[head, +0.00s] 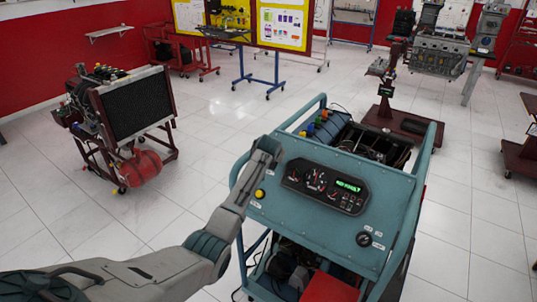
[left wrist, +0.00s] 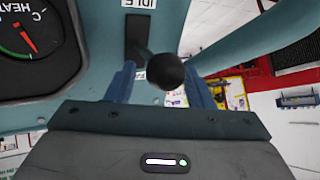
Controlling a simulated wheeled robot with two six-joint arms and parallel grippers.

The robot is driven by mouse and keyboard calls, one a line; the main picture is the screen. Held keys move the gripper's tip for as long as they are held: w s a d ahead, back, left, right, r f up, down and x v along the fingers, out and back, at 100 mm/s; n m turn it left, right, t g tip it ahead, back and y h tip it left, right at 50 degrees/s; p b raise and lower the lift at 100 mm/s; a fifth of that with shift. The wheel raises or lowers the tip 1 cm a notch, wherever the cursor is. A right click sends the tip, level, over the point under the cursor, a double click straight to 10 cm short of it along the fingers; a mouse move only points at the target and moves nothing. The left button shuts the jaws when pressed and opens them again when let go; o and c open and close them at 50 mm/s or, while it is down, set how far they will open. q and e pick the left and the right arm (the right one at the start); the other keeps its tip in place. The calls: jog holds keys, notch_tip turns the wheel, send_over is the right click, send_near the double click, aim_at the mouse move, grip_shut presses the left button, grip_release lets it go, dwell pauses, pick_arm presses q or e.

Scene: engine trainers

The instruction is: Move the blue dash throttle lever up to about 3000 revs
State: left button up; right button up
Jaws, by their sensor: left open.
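The throttle lever's round black knob (left wrist: 165,70) sits in the left wrist view, in front of a dark slot (left wrist: 138,35) with an upside-down "IDLE" label (left wrist: 140,3). My left gripper (left wrist: 160,88) is open, with one blue finger on each side of the knob; I cannot tell if either touches it. In the head view, my left gripper (head: 268,150) is at the upper left corner of the blue-green dash panel (head: 300,222), hiding the lever. A gauge cluster (head: 325,187) on the panel has a lit green display, too small to read surely. My right gripper is not in view.
A yellow knob (head: 260,193) is just below my gripper on the panel. Blue-green tube rails (head: 428,175) frame the trainer. An engine stand with a radiator (head: 135,105) is at the left, another engine (head: 437,55) at the back right.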

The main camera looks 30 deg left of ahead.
pick_arm(q)
jog(key=b+v, duration=0.2)
jog(key=v, duration=0.8)
jog(key=shift+s+b, duration=0.25)
jog(key=shift+b, duration=0.15)
jog(key=shift+d+r, duration=0.1)
